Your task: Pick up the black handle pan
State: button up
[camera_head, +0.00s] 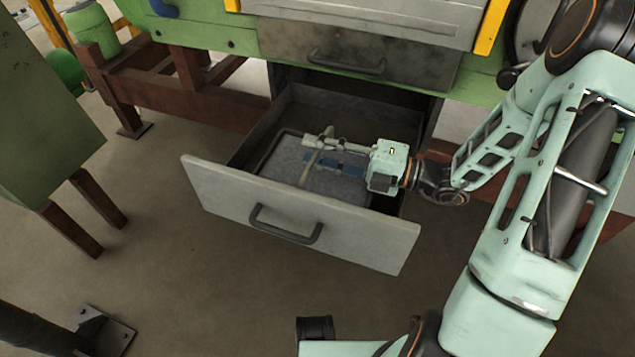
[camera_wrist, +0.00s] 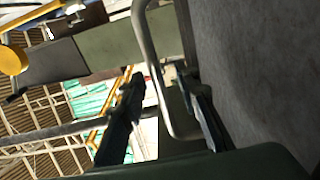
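A grey flat pan (camera_head: 285,160) with a dark rim lies in the open drawer in the head view. A pale bar (camera_head: 311,163) stands out above it and looks like a handle. My gripper (camera_head: 318,150) reaches in from the right, over the pan, with its fingers around or beside this bar. In the wrist view my gripper (camera_wrist: 165,100) has its two dark fingers well apart. A bent grey metal bar (camera_wrist: 150,55) runs between them, with no clear contact. A rough grey surface (camera_wrist: 255,70) fills the right side. Part of the pan is hidden by my gripper.
The drawer front (camera_head: 215,195) carries a dark handle (camera_head: 285,230). A green cabinet (camera_head: 40,130) stands at left. The floor before the drawer is clear.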

grip_shut()
jog(key=shift+r, duration=0.1)
dwell(0.6)
